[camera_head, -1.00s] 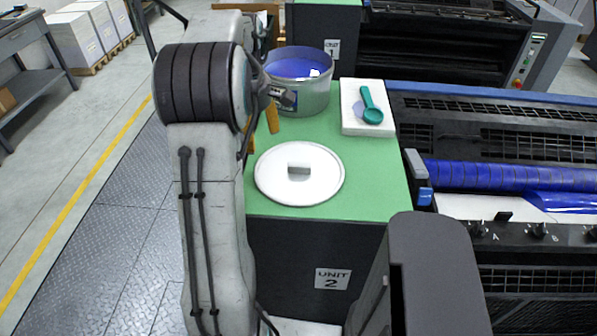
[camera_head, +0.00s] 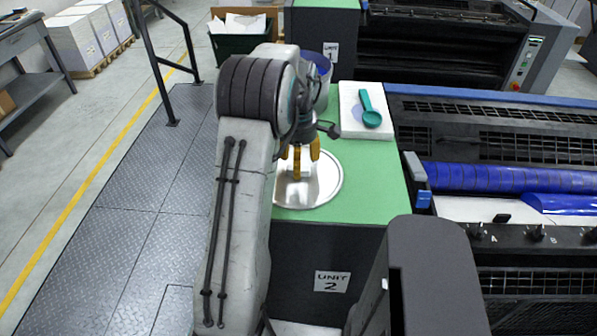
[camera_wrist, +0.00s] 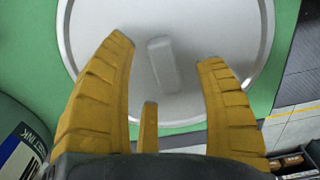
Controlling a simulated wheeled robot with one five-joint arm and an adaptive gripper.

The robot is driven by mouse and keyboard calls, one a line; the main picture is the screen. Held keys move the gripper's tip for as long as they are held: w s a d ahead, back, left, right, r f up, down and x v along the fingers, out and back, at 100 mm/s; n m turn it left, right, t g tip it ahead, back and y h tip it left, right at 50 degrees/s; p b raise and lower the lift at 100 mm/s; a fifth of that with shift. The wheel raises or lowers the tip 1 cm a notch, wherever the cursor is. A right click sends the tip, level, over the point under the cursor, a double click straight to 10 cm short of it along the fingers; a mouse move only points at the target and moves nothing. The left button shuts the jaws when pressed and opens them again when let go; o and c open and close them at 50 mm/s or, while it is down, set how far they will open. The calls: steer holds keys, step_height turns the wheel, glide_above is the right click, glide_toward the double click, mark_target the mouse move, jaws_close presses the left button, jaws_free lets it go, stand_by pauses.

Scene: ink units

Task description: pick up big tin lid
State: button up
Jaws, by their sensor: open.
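The big tin lid (camera_head: 326,186) is a round, silvery-white disc with a raised rim. It lies flat on the green top of the unit 2 cabinet, partly hidden by my arm in the head view. In the wrist view the lid (camera_wrist: 215,30) fills the upper middle, with its pale bar handle (camera_wrist: 163,65) at its centre. My gripper (camera_head: 298,175) is over the lid, pointing down. In the wrist view its yellow fingers (camera_wrist: 165,55) are spread apart and empty, with the handle in the gap between their tips. Whether any fingertip touches the lid cannot be told.
The ink tin (camera_head: 322,64) stands behind my arm, mostly hidden; its side shows in the wrist view (camera_wrist: 15,145). A white slab (camera_head: 350,122) with a teal scoop (camera_head: 370,110) lies at the back right. The press with blue rollers (camera_head: 480,178) borders the right side.

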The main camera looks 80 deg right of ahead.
steer(key=shift+f, duration=0.85)
jaws_close()
